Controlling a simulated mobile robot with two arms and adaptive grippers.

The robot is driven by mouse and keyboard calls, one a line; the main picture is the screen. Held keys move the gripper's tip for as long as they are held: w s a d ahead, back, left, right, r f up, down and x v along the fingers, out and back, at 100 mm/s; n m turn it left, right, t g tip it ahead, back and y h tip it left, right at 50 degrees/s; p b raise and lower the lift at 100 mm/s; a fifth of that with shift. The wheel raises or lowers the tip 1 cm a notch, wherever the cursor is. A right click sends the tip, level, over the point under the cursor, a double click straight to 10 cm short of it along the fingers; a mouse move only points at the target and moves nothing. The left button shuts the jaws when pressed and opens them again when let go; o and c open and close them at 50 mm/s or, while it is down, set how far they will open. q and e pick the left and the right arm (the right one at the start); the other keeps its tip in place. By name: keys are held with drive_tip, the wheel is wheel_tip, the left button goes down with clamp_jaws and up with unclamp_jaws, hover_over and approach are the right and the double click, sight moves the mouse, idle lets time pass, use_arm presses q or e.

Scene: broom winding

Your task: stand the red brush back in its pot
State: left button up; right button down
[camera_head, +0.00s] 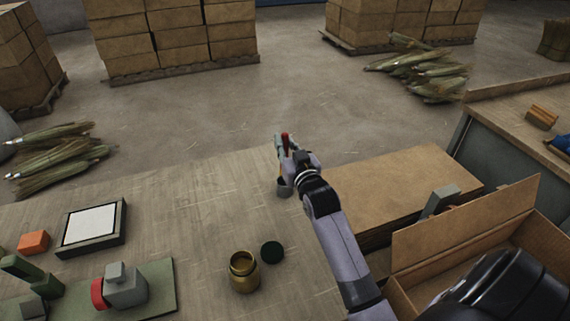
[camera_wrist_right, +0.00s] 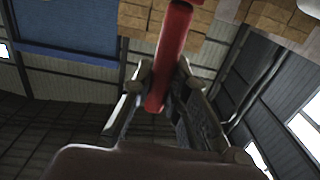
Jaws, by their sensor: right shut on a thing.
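The red brush (camera_head: 285,139) stands up at the far edge of the workbench, its red end showing above my right gripper (camera_head: 287,162). In the right wrist view the red handle (camera_wrist_right: 169,50) runs between the two fingers of my right gripper (camera_wrist_right: 162,85), which is shut on it. A small grey pot (camera_head: 284,188) shows just below the gripper on the bench. The gripper and wrist partly cover the pot and the brush's lower end, so I cannot tell whether the brush is inside it. My left gripper is not in view.
A brass jar (camera_head: 243,275) and a dark green lid (camera_head: 272,252) stand nearer on the bench (camera_head: 190,210). Flat cardboard (camera_head: 400,185) and an open box (camera_head: 465,235) lie right of my arm. A framed white pad (camera_head: 92,227) is at left. The bench's middle is clear.

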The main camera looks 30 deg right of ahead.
drive_tip(key=shift+f, duration=3.35)
drive_tip(key=c, duration=1.6)
unclamp_jaws()
drive_tip(key=shift+o, duration=0.2)
drive_tip(key=b+v, duration=0.1)
drive_tip(key=v, duration=1.1)
drive_tip(key=shift+r, duration=0.1)
